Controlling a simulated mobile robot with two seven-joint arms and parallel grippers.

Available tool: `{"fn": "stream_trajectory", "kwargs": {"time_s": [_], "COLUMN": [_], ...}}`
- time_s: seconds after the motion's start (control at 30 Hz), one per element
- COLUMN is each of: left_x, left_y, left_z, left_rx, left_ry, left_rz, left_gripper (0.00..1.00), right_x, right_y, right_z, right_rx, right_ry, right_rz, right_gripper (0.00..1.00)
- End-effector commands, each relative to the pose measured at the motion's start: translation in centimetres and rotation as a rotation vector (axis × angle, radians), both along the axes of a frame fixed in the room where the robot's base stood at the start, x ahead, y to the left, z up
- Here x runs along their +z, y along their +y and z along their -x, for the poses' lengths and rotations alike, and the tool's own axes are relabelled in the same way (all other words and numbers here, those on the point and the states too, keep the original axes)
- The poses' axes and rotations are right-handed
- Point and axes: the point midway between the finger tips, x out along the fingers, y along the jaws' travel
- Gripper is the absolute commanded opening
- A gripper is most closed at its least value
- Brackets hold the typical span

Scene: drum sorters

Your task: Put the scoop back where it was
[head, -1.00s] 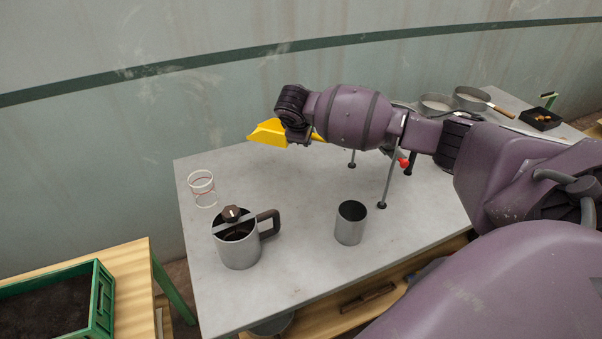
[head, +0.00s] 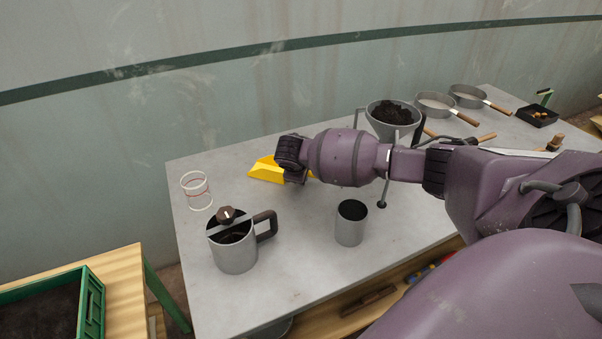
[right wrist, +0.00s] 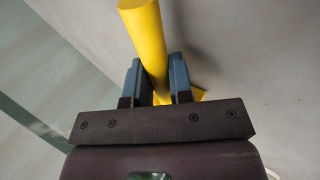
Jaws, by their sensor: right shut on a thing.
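The yellow scoop (head: 265,171) is at the back left of the grey table (head: 300,288), at or just above its top; I cannot tell if it touches. My right gripper (right wrist: 155,88) is shut on its yellow handle (right wrist: 145,38), one finger on each side, in the right wrist view. In the head view my right arm reaches in from the right, and its wrist hides the gripper's fingers and part of the scoop. My left gripper is not in view.
A clear ringed cup (head: 197,191), a metal jug (head: 234,251) and a metal cup (head: 351,226) stand on the table. A funnel of dark soil (head: 392,121) on legs, sieves (head: 436,104) and a black tray (head: 537,117) are behind and right. Bare table lies around the scoop.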

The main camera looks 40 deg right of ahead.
Motion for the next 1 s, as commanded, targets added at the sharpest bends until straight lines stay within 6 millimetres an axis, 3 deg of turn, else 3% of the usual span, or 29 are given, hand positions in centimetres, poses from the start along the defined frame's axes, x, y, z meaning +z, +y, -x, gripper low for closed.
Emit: {"fn": "stream_trajectory", "kwargs": {"time_s": [0.37, 0.4, 0.57, 0.87, 1.0], "left_x": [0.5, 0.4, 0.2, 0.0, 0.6], "left_y": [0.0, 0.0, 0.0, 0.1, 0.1], "left_z": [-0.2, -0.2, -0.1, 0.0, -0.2], "left_rx": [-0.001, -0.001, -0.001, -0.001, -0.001], "left_ry": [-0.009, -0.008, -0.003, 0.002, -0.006], "left_rz": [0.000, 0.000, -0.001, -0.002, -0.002], "left_gripper": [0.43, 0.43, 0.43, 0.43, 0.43], "right_x": [-0.2, -0.2, -0.2, 0.0, 1.2], "right_y": [0.0, 0.0, 0.0, 0.0, 0.5], "right_z": [-0.1, -0.1, -0.1, -0.1, 0.2], "right_rx": [0.001, 0.000, 0.000, 0.000, 0.002], "right_ry": [-0.003, -0.002, -0.002, -0.003, -0.006], "right_rz": [-0.001, 0.000, 0.000, 0.000, -0.001], "right_gripper": [0.00, 0.24, 0.46, 0.46, 0.46]}}
